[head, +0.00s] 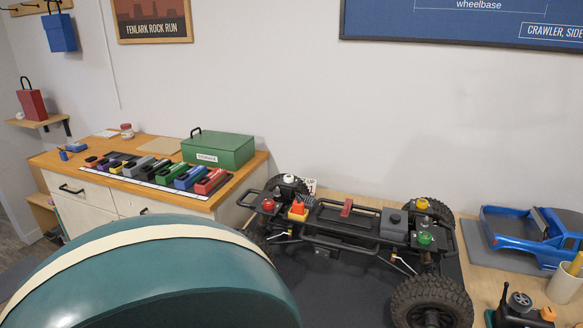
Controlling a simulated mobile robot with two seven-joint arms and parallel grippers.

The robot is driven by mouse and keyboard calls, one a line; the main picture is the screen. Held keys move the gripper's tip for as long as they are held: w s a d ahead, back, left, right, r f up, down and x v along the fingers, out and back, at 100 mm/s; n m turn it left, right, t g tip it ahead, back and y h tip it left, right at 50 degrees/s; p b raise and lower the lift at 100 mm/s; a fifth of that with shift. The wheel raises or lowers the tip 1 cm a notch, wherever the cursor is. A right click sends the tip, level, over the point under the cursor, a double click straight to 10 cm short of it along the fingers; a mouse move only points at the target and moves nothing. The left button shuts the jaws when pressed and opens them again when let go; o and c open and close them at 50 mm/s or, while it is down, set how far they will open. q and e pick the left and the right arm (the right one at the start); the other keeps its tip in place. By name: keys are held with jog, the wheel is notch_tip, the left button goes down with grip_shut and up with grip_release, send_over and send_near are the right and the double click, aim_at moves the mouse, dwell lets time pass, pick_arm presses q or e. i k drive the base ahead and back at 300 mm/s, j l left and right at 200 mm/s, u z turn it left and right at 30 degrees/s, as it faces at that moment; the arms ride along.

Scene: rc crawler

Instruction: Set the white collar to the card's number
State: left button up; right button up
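The crawler chassis (345,225) stands on a dark mat on the workbench, with its black tyres at the corners. A white collar (290,179) tops the post at its far left corner. A red collar (268,204), a yellow one (422,204) and a green one (425,238) sit at the other corners. Neither of my grippers is in view.
A large teal rounded shape with a cream band, very close to the camera, hides the lower left. A cabinet at left bears a green box (218,150) and several coloured blocks. A blue truck body (525,235), a controller (520,308) and a cup (563,285) lie right.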

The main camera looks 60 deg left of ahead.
aim_at(286, 180)
jog(key=k+j+z, duration=0.15)
jog(key=k+j, duration=0.15)
jog(key=j, duration=0.15)
jog(key=k+j+z, duration=0.15)
jog(key=k+j, duration=0.15)
jog(key=j, duration=0.15)
jog(key=k+j, duration=0.65)
jog(key=j, duration=0.25)
